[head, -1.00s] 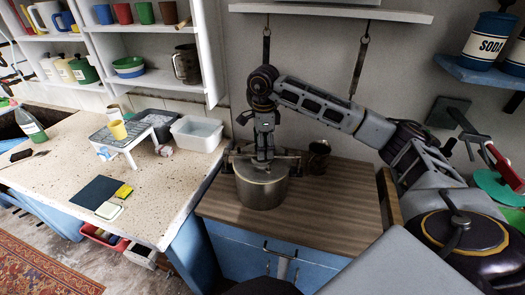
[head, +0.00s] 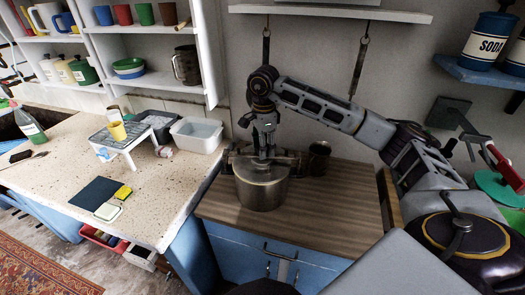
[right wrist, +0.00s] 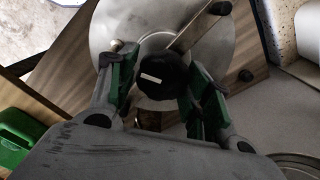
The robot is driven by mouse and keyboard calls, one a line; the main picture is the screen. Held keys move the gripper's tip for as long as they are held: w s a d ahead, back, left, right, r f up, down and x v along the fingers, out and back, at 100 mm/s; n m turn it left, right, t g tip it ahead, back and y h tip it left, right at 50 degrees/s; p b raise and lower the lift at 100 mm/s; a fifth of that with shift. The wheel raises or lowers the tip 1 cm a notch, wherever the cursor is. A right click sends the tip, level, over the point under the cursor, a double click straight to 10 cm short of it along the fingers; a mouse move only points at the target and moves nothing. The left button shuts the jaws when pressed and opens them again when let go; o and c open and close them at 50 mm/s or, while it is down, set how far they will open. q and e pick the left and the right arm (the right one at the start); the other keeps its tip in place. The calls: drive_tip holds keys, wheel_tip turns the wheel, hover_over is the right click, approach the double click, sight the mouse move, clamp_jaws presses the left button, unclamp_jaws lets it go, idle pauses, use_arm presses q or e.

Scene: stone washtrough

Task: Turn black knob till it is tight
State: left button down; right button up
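A metal pot (head: 262,186) stands on the wooden counter top, with a clamp bar (head: 284,157) across its lid. The black knob (right wrist: 163,76) sits over the middle of the lid in the right wrist view, a white mark on its top. My right gripper (head: 264,150) points straight down over the pot. Its green-padded fingers (right wrist: 160,80) stand on either side of the knob, spread about as wide as it, with a narrow gap at the left finger. Contact at the right finger cannot be made out. My left gripper is not in view.
A dark mug (head: 319,158) stands on the wooden top (head: 330,200) behind and right of the pot. A speckled counter (head: 60,165) on the left holds a small rack, tubs and a sponge. A shelf (head: 330,14) hangs above my arm. The wooden top's front right is bare.

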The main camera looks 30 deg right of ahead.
drive_tip(key=shift+c, duration=0.8)
drive_tip(key=shift+s+m+p, duration=0.1)
drive_tip(key=shift+m+p, duration=0.2)
drive_tip(key=shift+m, duration=3.3)
drive_tip(key=shift+m+p, duration=0.6)
drive_tip(key=shift+m, duration=1.6)
drive_tip(key=shift+m+p, duration=0.35)
drive_tip(key=shift+m, duration=1.85)
drive_tip(key=o, duration=0.8)
